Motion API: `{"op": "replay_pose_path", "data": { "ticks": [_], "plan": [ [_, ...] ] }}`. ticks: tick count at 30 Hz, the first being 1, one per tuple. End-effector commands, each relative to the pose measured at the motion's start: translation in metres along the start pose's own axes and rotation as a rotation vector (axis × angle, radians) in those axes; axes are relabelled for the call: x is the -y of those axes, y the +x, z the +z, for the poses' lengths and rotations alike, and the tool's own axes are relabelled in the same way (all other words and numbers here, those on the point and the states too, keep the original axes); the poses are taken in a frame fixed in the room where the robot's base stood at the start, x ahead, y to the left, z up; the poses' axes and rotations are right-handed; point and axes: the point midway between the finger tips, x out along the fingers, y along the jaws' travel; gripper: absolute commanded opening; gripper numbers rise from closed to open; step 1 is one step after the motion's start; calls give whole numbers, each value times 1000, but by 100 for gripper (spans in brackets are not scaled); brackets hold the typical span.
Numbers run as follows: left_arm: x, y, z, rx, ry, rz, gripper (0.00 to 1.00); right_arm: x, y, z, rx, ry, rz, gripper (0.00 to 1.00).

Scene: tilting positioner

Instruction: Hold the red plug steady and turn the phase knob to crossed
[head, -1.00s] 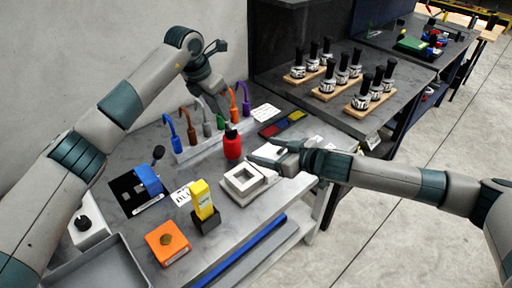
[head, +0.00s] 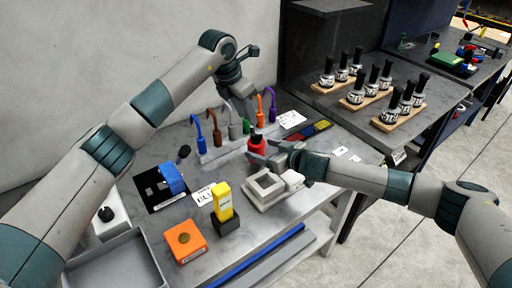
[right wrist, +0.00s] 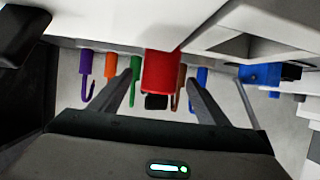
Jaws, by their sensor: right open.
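The red plug (head: 256,144) stands upright on the grey bench in the head view, with a black top. My right gripper (head: 269,152) is open beside it, reaching in from the right. In the right wrist view the red plug (right wrist: 161,72) appears between the two spread fingers, with no clear contact. My left gripper (head: 243,108) points down behind the plug near the coloured hooks; its fingertips are partly hidden. A black knob (head: 105,214) sits on a white box at the left, and an orange box (head: 176,245) has a brown round knob. I cannot tell which is the phase knob.
Several coloured hooks (head: 197,130) stand in a pale rack behind the plug. A white square frame (head: 265,187), a yellow block (head: 222,200) in a black holder and a grey tray (head: 115,262) occupy the front. A blue part (head: 171,178) sits on a black panel.

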Motion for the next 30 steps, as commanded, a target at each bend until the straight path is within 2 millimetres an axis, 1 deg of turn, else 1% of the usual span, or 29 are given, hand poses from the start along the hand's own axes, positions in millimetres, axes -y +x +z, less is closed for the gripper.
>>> {"op": "replay_pose_path", "data": {
  "ticks": [1,3,9,15,23,24,25,26,27,29,30],
  "plan": [
    [0,0,0,0,0,0,31,0,8,-1,-1,-2,0,70],
    [0,0,0,0,0,0,31,0,17,-1,0,-2,1,70],
    [0,0,0,0,0,0,31,0,36,-1,0,-2,0,70],
    [0,0,0,0,0,0,31,0,42,-1,0,-1,0,70],
    [0,0,0,0,0,0,31,0,43,-1,-1,-1,0,70],
    [0,0,0,0,0,0,31,0,43,0,0,-1,0,67],
    [0,0,0,0,0,0,31,0,43,0,0,-1,0,60],
    [0,0,0,0,0,0,31,0,43,0,0,-1,0,53],
    [0,0,0,0,0,0,31,0,43,0,0,-1,0,43],
    [0,0,0,0,0,0,31,0,43,0,0,-1,0,29],
    [0,0,0,0,0,0,31,0,43,0,0,-1,0,19]
  ]
}}
